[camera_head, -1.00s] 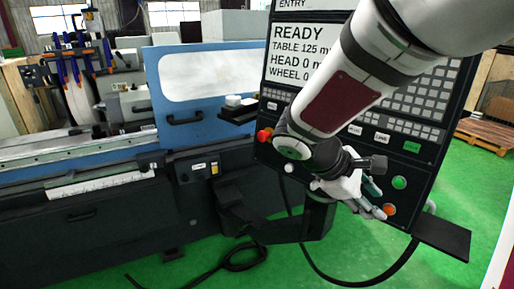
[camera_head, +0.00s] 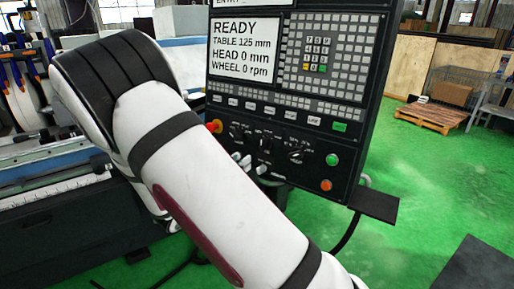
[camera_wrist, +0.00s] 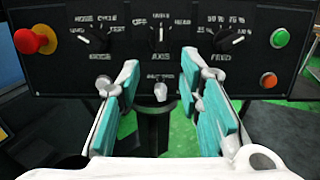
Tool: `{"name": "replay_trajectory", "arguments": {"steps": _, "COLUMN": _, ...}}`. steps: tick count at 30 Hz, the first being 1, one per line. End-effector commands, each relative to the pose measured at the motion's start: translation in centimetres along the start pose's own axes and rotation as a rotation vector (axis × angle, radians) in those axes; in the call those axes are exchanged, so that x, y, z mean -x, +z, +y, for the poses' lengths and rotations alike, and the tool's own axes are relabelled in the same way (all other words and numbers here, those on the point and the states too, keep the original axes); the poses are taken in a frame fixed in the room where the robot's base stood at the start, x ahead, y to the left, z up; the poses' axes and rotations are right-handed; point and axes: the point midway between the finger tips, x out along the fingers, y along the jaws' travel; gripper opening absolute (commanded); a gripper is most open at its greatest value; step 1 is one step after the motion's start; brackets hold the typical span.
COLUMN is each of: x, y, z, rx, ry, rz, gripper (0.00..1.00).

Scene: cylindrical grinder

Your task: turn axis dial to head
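The axis dial (camera_wrist: 160,38) is the middle of three black dials on the control panel, above the "AXIS" label; its pale pointer stands about straight up and "HEAD" is printed at its upper right. It also shows in the head view (camera_head: 265,143). My gripper (camera_wrist: 160,74) is open in the wrist view, its teal-padded fingers apart and facing the panel. Its fingertips lie below and to either side of the axis dial, with nothing held. A small pale-tipped lever (camera_wrist: 160,91) shows between the fingers. In the head view my arm hides most of the gripper.
The mode dial (camera_wrist: 92,40) is left and the feed dial (camera_wrist: 229,40) right of the axis dial. A red knob (camera_wrist: 28,41), green button (camera_wrist: 279,38) and orange button (camera_wrist: 268,80) flank them. The screen (camera_head: 245,48) reads READY, HEAD 0 mm. A shelf (camera_head: 373,203) juts out at lower right.

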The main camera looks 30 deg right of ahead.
Motion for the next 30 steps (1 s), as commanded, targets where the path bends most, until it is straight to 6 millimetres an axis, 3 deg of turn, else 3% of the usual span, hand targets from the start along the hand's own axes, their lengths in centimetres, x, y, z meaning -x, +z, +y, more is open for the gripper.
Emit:
{"name": "replay_trajectory", "arguments": {"steps": 9, "x": -6.4, "y": 0.0, "z": -0.3, "rx": 0.001, "ry": -0.005, "rz": 0.000, "gripper": 0.33}}
{"name": "replay_trajectory", "arguments": {"steps": 15, "x": -9.6, "y": 0.0, "z": -0.2, "rx": 0.000, "ry": -0.004, "rz": 0.001, "gripper": 0.33}}
{"name": "replay_trajectory", "arguments": {"steps": 21, "x": -11.3, "y": 0.0, "z": -0.1, "rx": -0.001, "ry": -0.002, "rz": 0.001, "gripper": 0.33}}
{"name": "replay_trajectory", "arguments": {"steps": 30, "x": -11.6, "y": 0.0, "z": -0.1, "rx": -0.001, "ry": -0.002, "rz": 0.002, "gripper": 0.33}}
